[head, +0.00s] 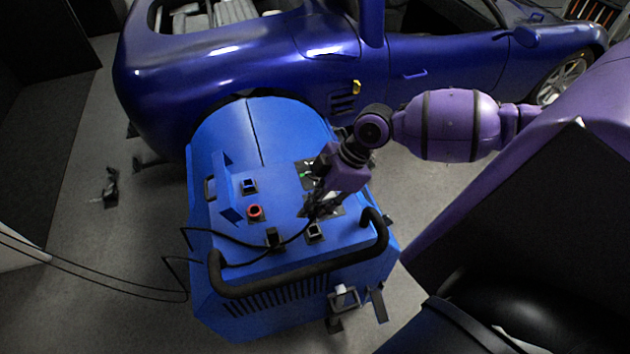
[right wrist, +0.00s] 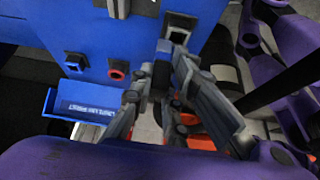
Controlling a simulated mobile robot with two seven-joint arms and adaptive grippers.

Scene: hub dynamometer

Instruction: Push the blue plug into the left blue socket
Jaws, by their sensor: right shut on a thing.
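My right gripper (head: 315,210) hangs over the top of the blue machine and is shut. In the right wrist view its fingers (right wrist: 160,95) close around a small dark blue piece, which appears to be the blue plug (right wrist: 162,72). In the head view the gripper hides most of the plug. A blue-rimmed socket (head: 249,186) sits on the panel at the left, apart from the gripper; it also shows in the right wrist view (right wrist: 75,62). A dark square socket (head: 315,232) lies close below the gripper. The left gripper is out of view.
A red round fitting (head: 255,212) lies just below the blue-rimmed socket. A black block (head: 273,238) stands beside a black cable. An upright blue plate (head: 230,212) borders the panel's left. A black handle bar (head: 300,275) runs along the front. A blue car (head: 250,40) stands behind.

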